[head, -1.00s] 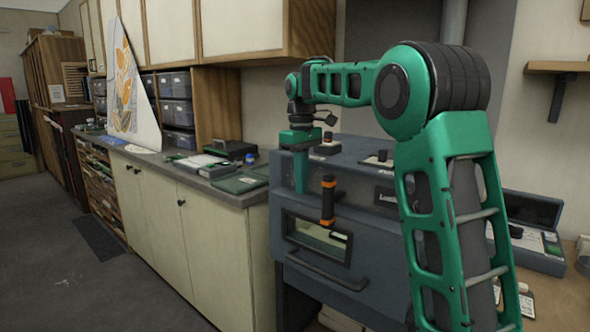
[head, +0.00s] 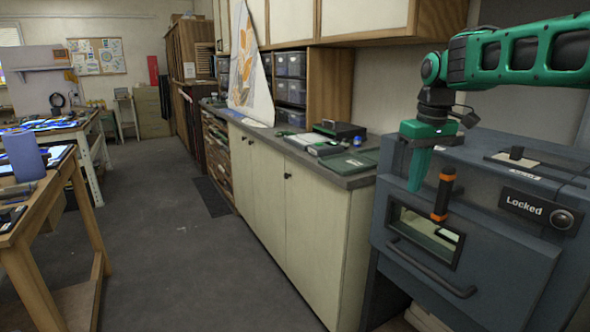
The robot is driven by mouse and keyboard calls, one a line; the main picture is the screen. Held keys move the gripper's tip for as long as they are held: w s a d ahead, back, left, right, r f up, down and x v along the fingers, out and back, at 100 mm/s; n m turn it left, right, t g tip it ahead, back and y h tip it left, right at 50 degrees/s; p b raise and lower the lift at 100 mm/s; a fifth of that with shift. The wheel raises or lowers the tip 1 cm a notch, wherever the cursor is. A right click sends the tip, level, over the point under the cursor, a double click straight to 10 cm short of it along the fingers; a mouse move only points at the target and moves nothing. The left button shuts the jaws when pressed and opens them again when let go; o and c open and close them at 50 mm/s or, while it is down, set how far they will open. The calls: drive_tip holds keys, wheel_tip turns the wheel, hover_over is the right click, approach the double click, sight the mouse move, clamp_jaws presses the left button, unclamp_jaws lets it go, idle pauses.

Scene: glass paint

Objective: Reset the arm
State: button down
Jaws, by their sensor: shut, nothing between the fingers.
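My arm comes in from the upper right, its green links bent down to my gripper (head: 415,188). My gripper points down, shut and empty, in front of the upper front of the blue-grey kiln-like cabinet (head: 478,277). Whether it touches the cabinet I cannot tell. Just right of my gripper, a black and orange handle (head: 442,196) stands upright by the cabinet's front window (head: 424,237). Whether the handle is fixed to the cabinet is unclear. A sign on the cabinet reads "Locked" (head: 524,206).
A long counter (head: 352,180) with trays and a dark case (head: 339,130) runs left of the cabinet. Wall cupboards (head: 365,18) hang above. A wooden worktable (head: 35,210) stands at far left.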

drive_tip(key=s+f+m+t, duration=0.35)
drive_tip(key=s+f, duration=1.15)
drive_tip(key=s, duration=0.5)
drive_tip(key=s+d+m+g, duration=0.2)
drive_tip(key=s+d, duration=0.3)
drive_tip(key=s, duration=0.3)
drive_tip(key=s+d+f+m+g, duration=0.1)
drive_tip(key=s+d+m+g, duration=0.2)
drive_tip(key=s+d, duration=0.3)
drive_tip(key=shift+s+f+m, duration=0.2)
drive_tip(key=shift+s+m, duration=0.65)
drive_tip(key=shift+s, duration=0.05)
drive_tip(key=shift+d, duration=0.1)
